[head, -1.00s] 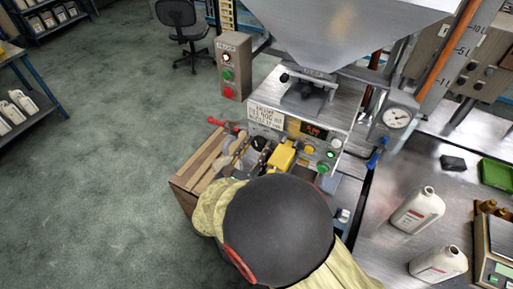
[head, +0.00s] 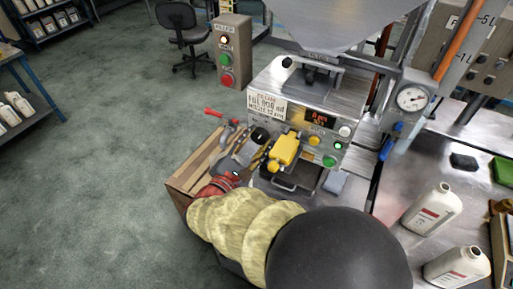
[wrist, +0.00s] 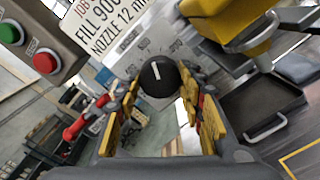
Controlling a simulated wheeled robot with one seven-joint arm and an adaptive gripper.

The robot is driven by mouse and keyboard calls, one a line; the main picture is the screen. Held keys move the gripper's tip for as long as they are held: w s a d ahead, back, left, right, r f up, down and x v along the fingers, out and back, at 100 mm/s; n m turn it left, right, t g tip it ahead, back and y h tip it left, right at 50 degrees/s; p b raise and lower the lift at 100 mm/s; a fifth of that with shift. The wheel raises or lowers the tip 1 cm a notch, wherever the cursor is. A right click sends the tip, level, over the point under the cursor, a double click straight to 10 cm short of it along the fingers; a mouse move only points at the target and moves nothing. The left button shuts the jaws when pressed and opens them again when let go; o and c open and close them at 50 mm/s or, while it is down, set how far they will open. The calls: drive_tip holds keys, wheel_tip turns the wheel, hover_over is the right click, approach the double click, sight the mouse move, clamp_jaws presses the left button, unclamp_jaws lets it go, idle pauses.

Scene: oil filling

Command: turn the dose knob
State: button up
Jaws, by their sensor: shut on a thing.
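The dose knob (wrist: 158,76) is a round black knob with a white mark on the grey front panel of the filling machine. In the head view the knob (head: 260,135) shows left of the yellow nozzle block (head: 285,149). My gripper (wrist: 160,88) has its yellow-padded fingers on both sides of the knob, shut on it. The white mark stands nearly upright in the wrist view. In the head view my gripper (head: 245,150) is small, and my arm covers the area below it.
A red-handled lever (wrist: 76,128) is left of my fingers. The yellow block (wrist: 235,22) and a dark tray (wrist: 265,105) are close on the right. A label plate (head: 266,106) is above the knob. White bottles (head: 432,209) stand on the right bench.

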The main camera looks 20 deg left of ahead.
drive_tip(key=m+b, duration=0.1)
drive_tip(key=b, duration=0.1)
drive_tip(key=m+b, duration=0.3)
drive_tip(key=b, duration=0.1)
drive_tip(key=shift+f+m, duration=0.25)
drive_tip(key=shift+m, duration=0.05)
drive_tip(key=m+b, duration=0.2)
drive_tip(key=b, duration=0.1)
drive_tip(key=shift+r+m, duration=0.1)
drive_tip(key=shift+m, duration=0.3)
drive_tip(key=m, duration=0.1)
drive_tip(key=m+b, duration=0.1)
drive_tip(key=m, duration=0.2)
drive_tip(key=shift+r, duration=0.25)
drive_tip(key=shift+m, duration=2)
drive_tip(key=o, duration=1.2)
drive_tip(key=shift+c, duration=0.2)
